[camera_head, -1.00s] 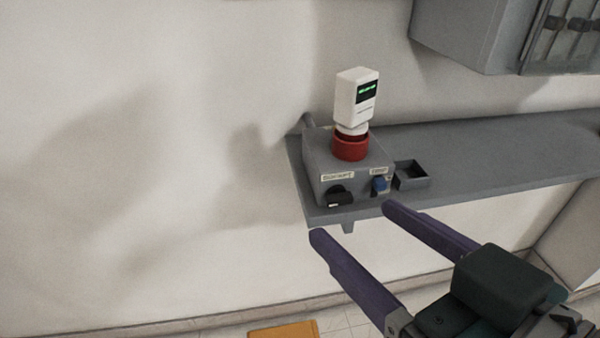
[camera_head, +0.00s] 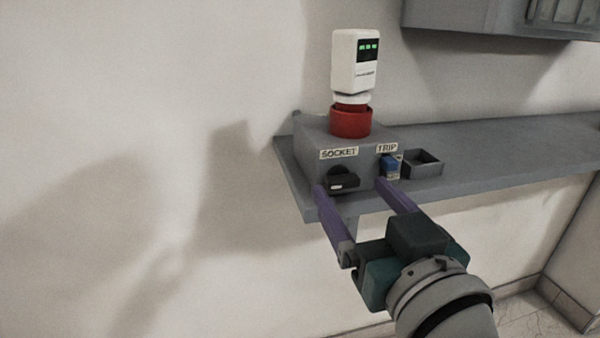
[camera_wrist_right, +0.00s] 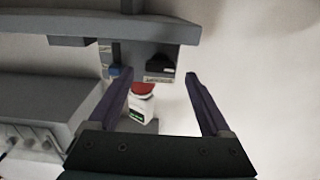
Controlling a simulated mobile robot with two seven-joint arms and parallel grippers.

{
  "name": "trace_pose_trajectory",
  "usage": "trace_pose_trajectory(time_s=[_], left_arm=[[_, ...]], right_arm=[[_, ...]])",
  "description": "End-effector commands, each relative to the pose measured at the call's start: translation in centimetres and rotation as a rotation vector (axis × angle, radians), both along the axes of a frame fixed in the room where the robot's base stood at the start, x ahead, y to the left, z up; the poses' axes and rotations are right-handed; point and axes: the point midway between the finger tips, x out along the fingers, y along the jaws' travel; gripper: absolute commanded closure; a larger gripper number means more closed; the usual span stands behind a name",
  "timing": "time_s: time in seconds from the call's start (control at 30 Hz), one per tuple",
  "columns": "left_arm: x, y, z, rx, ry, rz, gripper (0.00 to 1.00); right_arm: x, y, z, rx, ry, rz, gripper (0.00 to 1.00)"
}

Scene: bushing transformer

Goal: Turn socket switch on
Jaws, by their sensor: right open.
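The grey socket box (camera_head: 314,146) sits on the shelf, with a "SOCKET" label over a black rotary switch (camera_head: 344,180) on its front. The switch has a white mark on its handle. My right gripper (camera_head: 351,187) is open and empty, its purple fingertips on either side of the switch in the head view. In the right wrist view, the switch (camera_wrist_right: 160,65) shows between the fingertips (camera_wrist_right: 159,74); I cannot tell whether they touch it. A white device (camera_head: 354,65) with green lights stands on the red socket (camera_head: 350,122) atop the box. My left gripper is out of view.
A small open black tray (camera_head: 422,164) lies beside the box on the grey shelf (camera_head: 500,150). A grey cabinet (camera_head: 480,18) hangs above at the right. The wall at left is bare.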

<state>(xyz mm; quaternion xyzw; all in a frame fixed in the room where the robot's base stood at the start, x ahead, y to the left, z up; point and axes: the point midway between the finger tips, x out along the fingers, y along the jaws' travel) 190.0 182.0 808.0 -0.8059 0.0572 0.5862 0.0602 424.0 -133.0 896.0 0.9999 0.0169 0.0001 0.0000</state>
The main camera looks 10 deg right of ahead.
Motion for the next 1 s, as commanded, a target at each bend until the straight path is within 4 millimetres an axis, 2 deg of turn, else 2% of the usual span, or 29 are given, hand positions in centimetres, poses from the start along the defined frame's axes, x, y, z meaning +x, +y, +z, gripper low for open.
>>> trace_pose_trajectory(time_s=[0.1, 0.2, 0.47, 1.0], left_arm=[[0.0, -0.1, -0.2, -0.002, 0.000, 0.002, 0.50], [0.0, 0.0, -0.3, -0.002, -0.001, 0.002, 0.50], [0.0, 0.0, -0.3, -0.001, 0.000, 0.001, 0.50], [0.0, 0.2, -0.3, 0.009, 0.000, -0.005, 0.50]], right_arm=[[1.3, 0.0, 0.0, 0.000, -0.001, -0.002, 0.18], [1.8, 0.1, 0.0, 0.001, 0.000, 0.000, 0.18], [1.9, 0.1, 0.0, 0.000, 0.001, 0.000, 0.18], [1.9, 0.0, 0.0, -0.001, 0.001, 0.000, 0.77]])
